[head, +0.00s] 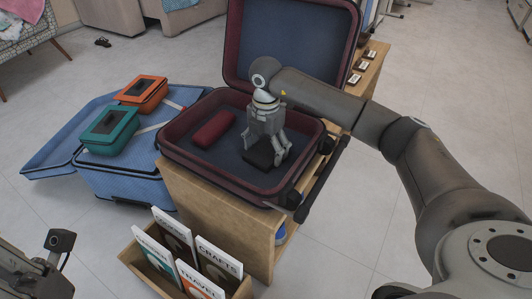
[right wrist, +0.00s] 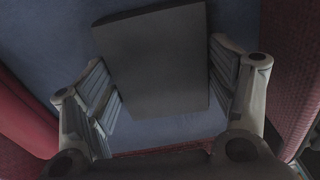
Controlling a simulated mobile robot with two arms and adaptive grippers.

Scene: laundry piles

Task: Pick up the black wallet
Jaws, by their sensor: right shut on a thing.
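The black wallet (head: 259,154) is at the right part of the open maroon suitcase (head: 190,165). My right gripper (head: 266,149) points down into the suitcase, with its fingers on both sides of the wallet, shut on it. In the right wrist view, the wallet (right wrist: 152,62) is a dark flat block between the two fingers, over the blue lining. I cannot tell whether it touches the lining. Part of my left arm shows at the lower left of the head view, but its fingertips cannot be made out.
A dark red rolled item (head: 213,130) lies left of the wallet in the suitcase. The suitcase stands on a wooden unit (head: 215,212), its lid raised behind. A blue suitcase (head: 125,185) with orange and teal cases is left. A wooden box of booklets (head: 130,257) stands in front.

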